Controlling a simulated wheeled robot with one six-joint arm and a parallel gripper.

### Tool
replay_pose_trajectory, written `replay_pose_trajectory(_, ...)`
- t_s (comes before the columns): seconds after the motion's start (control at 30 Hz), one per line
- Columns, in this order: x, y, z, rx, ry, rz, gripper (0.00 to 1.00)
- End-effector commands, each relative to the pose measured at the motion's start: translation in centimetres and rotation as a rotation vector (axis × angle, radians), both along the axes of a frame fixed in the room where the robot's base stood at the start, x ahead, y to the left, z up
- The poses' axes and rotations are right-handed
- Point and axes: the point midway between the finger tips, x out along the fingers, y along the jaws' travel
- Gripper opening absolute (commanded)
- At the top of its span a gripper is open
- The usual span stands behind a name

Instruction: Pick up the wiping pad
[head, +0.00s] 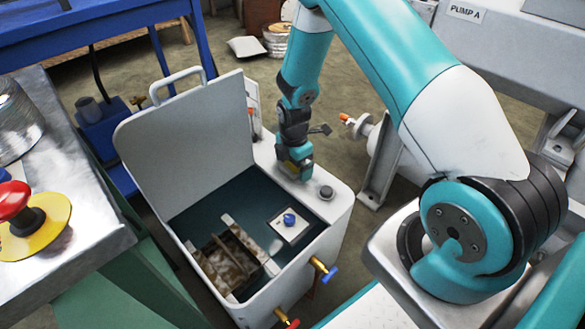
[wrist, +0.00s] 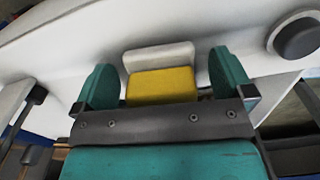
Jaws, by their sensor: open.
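The wiping pad (wrist: 162,83) is a small block with a yellow part and a whitish part. It rests on the white rim of the tank (head: 332,207). In the wrist view my gripper (wrist: 163,78) is open, with one teal finger on each side of the pad and a visible gap on both sides. In the head view my gripper (head: 297,166) is low over the tank's back rim, and only a bit of yellow shows beside it; the rest of the pad is hidden.
A round dark knob (head: 326,192) sits on the rim right of my gripper. The tank's white lid (head: 190,135) stands open at the left. Inside are a blue knob (head: 290,219) on a white plate and a brown tray-like part (head: 228,262).

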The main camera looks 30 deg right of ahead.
Motion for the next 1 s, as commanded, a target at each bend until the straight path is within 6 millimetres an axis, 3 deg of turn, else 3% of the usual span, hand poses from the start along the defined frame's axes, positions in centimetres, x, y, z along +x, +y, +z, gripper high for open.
replay_pose_trajectory(0.1,0.0,0.0,0.1,0.0,0.0,0.0,0.97)
replay_pose_trajectory(0.33,0.0,0.0,0.1,0.0,0.0,0.0,0.45)
replay_pose_trajectory(0.73,0.0,0.0,0.9,0.0,-0.001,0.0,0.45)
replay_pose_trajectory(0.87,0.0,0.0,2.5,0.0,-0.001,0.0,0.45)
replay_pose_trajectory(1.0,0.1,0.0,5.7,-0.001,-0.004,0.0,0.45)
